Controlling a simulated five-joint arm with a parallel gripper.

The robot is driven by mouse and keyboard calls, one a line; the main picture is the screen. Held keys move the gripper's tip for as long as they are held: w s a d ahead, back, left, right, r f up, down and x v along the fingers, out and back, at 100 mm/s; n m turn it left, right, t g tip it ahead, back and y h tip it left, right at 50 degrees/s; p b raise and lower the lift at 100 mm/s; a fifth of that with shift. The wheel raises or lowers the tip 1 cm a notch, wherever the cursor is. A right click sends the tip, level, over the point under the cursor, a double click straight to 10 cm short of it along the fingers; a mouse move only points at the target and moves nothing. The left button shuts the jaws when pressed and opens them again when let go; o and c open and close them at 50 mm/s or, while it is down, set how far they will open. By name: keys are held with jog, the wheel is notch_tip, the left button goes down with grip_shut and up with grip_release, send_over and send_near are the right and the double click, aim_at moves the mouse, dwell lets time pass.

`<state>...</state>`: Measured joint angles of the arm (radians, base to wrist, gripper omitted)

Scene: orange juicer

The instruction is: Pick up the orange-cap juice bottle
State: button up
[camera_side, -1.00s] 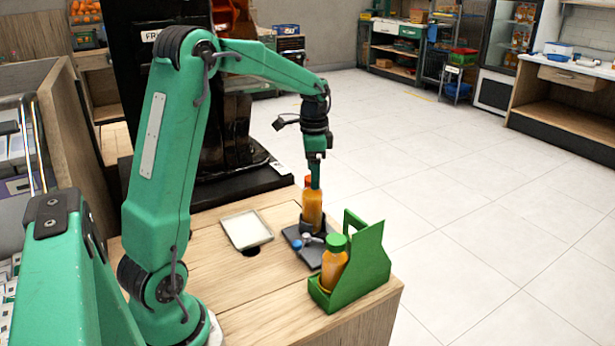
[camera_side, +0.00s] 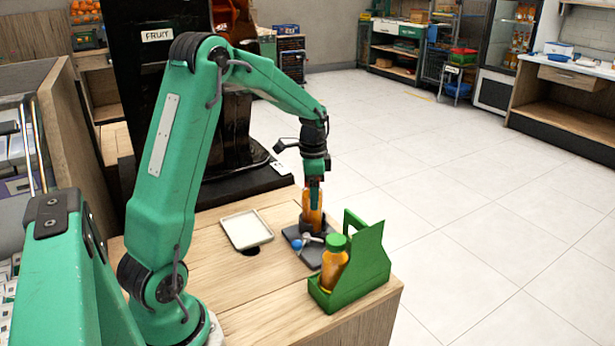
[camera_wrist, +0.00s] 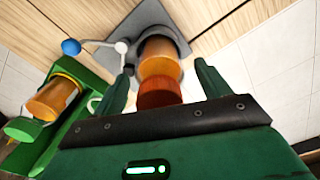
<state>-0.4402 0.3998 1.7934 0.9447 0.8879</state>
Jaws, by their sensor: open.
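The orange-cap juice bottle (camera_side: 313,213) stands upright in a dark holder on a grey base plate (camera_side: 297,239). In the wrist view its orange cap (camera_wrist: 158,93) and body (camera_wrist: 160,62) lie between my two fingers. My gripper (camera_side: 315,196) is directly above the bottle, pointing down, with its fingers around the top of it in the side view. In the wrist view the gripper (camera_wrist: 163,92) is open, with a gap visible on both sides of the cap. The cap is hidden by the fingers in the side view.
A green carrier (camera_side: 372,262) holding a green-cap juice bottle (camera_side: 335,264) stands close by at the table's front right corner. A blue-knobbed lever (camera_side: 297,244) sits beside the holder. A white tray (camera_side: 246,230) lies left of it. Bare wood (camera_side: 235,285) is free in front.

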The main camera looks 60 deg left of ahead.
jog(key=shift+f, duration=0.8)
jog(key=c, duration=1.3)
